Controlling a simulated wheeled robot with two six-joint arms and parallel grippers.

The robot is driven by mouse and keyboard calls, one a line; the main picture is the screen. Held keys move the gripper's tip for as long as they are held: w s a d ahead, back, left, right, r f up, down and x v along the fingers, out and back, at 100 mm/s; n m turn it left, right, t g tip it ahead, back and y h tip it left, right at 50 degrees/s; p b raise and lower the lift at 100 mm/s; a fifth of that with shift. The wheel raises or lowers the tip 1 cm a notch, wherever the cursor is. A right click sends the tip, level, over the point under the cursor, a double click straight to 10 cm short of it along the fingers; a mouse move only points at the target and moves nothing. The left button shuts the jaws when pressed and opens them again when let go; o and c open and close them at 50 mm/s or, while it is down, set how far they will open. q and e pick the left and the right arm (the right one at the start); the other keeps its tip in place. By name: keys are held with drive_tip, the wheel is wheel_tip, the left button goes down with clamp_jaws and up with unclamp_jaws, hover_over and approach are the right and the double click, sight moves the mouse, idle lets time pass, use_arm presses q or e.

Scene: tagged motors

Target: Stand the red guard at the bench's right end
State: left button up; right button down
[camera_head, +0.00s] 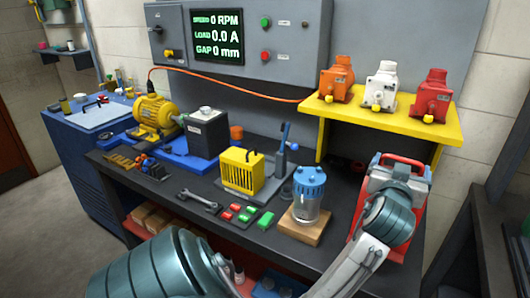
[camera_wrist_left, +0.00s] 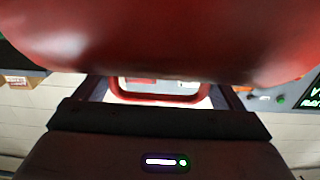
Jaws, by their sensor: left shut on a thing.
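The red guard (camera_head: 418,228) is at the bench's right end in the head view, roughly upright, with a handle-like red top edge. My left arm and wrist cover much of its front. My left gripper (camera_head: 398,170) is shut on the guard near its upper part. In the left wrist view, blurred red surface of the guard (camera_wrist_left: 160,40) fills the top, with a red-rimmed opening below it. The wrist hides the guard's lower edge, so I cannot tell whether it touches the bench (camera_head: 335,240). My right gripper is not in view.
A blue-topped motor (camera_head: 310,190) on a wooden block stands left of the guard. A yellow shelf (camera_head: 400,121) with orange, white and red tagged motors is behind and above. A yellow caged unit (camera_head: 242,170), a wrench and coloured blocks lie further left.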

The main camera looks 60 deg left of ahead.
use_arm(q)
drive_tip(key=shift+s+r, duration=0.1)
drive_tip(key=shift+r, duration=0.05)
drive_tip(key=shift+f, duration=0.4)
wheel_tip(320, 180, down, 9)
drive_tip(key=p, duration=0.1)
drive_tip(key=shift+f, duration=0.1)
drive_tip(key=o, duration=1.8)
drive_tip(key=shift+f, duration=0.1)
drive_tip(key=shift+s, duration=0.1)
drive_tip(key=shift+d, duration=0.1)
